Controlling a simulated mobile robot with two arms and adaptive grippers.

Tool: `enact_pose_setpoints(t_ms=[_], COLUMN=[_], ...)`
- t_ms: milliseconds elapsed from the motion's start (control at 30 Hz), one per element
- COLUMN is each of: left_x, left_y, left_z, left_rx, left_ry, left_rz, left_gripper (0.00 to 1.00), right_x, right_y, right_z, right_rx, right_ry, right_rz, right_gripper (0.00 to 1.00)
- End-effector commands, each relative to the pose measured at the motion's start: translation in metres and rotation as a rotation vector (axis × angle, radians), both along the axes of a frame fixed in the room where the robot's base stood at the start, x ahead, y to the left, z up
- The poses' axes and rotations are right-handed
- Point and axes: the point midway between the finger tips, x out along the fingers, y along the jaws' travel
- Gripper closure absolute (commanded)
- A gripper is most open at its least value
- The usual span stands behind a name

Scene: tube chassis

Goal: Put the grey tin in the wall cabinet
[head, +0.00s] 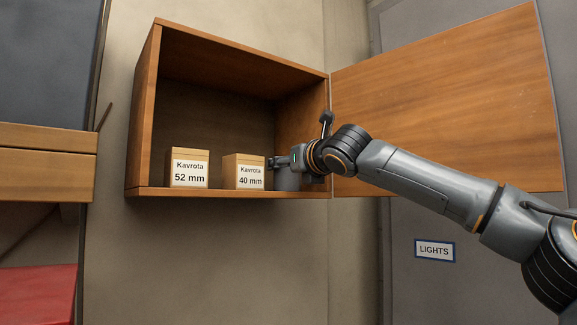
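The wooden wall cabinet (145,110) hangs on the wall with its door (450,110) swung open to the right. The grey tin (287,180) is at the right end of the cabinet floor, just inside the front opening, and looks upright. My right gripper (277,163) reaches in from the right and is at the top of the tin. Its fingers are small and partly overlap the tin, so I cannot tell whether they grip it. I also cannot tell whether the tin rests on the floor. My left gripper is not in view.
Two boxes stand on the cabinet floor left of the tin: one labelled Kavrota 52 mm (188,169) and one labelled Kavrota 40 mm (244,172). The 40 mm box is close beside the gripper. A LIGHTS sign (434,250) is at lower right. Wooden furniture (45,162) stands at left.

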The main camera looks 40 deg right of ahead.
Motion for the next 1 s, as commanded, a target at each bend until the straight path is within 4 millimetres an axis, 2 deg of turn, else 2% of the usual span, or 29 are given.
enact_pose_setpoints(t_ms=[33,67,167,567,667,1000], left_x=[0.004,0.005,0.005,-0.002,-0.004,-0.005], left_y=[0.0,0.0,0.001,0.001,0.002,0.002], left_z=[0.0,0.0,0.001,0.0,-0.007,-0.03], left_rx=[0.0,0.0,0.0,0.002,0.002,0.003], left_ry=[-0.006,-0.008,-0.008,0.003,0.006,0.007], left_rz=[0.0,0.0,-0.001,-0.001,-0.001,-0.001], left_gripper=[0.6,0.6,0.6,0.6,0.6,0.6], right_x=[0.0,0.0,0.0,0.0,-0.012,-0.081], right_y=[0.0,0.0,-0.001,0.0,0.003,0.024], right_z=[-0.001,-0.002,-0.002,0.002,0.001,-0.001], right_rx=[0.0,0.0,0.0,0.001,0.001,0.0], right_ry=[-0.001,0.001,0.001,0.0,-0.003,-0.003], right_rz=[0.0,-0.001,-0.001,-0.001,0.001,0.001], right_gripper=[0.82,0.41,0.2,0.2,0.2,0.2])
